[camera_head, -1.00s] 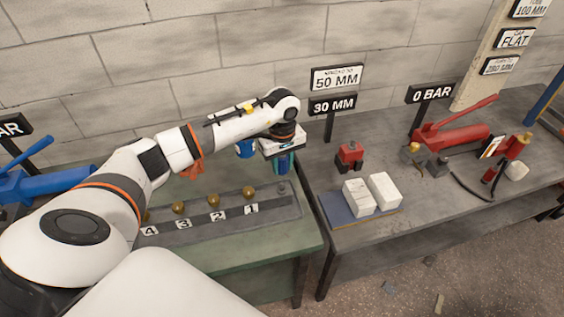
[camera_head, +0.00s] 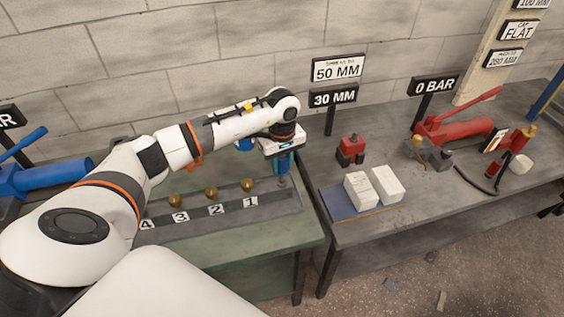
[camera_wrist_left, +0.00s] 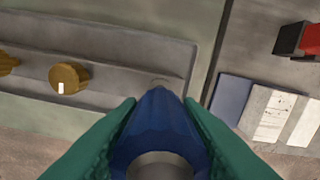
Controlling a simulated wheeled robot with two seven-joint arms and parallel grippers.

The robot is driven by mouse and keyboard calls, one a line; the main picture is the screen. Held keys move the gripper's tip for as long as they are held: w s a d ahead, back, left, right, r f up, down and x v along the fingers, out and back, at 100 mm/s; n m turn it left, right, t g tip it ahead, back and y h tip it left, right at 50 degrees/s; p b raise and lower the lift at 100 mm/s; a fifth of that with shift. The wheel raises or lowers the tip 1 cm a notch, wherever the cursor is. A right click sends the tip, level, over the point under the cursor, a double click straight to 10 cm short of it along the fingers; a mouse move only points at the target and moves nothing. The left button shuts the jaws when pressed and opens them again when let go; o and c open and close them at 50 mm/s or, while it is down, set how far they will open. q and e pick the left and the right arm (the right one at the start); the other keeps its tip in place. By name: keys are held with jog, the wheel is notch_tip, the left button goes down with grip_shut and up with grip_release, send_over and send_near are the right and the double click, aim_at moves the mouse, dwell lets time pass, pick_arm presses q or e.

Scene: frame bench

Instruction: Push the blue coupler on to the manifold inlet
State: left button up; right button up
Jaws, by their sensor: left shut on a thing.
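My left gripper (camera_head: 284,168) is shut on the blue coupler, and its green fingers point down at the right end of the grey manifold (camera_head: 272,209). In the left wrist view the coupler (camera_wrist_left: 160,122) sits between the two green fingers, its open end toward the camera. The inlet (camera_head: 283,182) is a short grey stub at the manifold's right end, right of outlet 1. The coupler is over it; I cannot tell whether they touch. In the wrist view the coupler hides most of the inlet. My right gripper is not in view.
Brass knobs, such as the one at number 1 (camera_head: 248,184), line the manifold left of the inlet. A blue pump (camera_head: 45,181) stands at the left. The right bench holds white blocks (camera_head: 373,187), a red-and-black block (camera_head: 350,150) and a red pump (camera_head: 460,130).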

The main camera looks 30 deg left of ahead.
aim_at(282, 173)
pick_arm(q)
jog(key=shift+b, duration=0.75)
dwell(1.1)
jog(key=shift+f+b, duration=1.95)
jog(key=shift+f, duration=0.15)
jog(key=o, duration=1.2)
jog(key=shift+r, duration=0.1)
jog(key=shift+c, duration=0.2)
notch_tip(282, 173, up, 12)
jog(key=shift+r+b, duration=0.1)
jog(key=shift+b, duration=1.1)
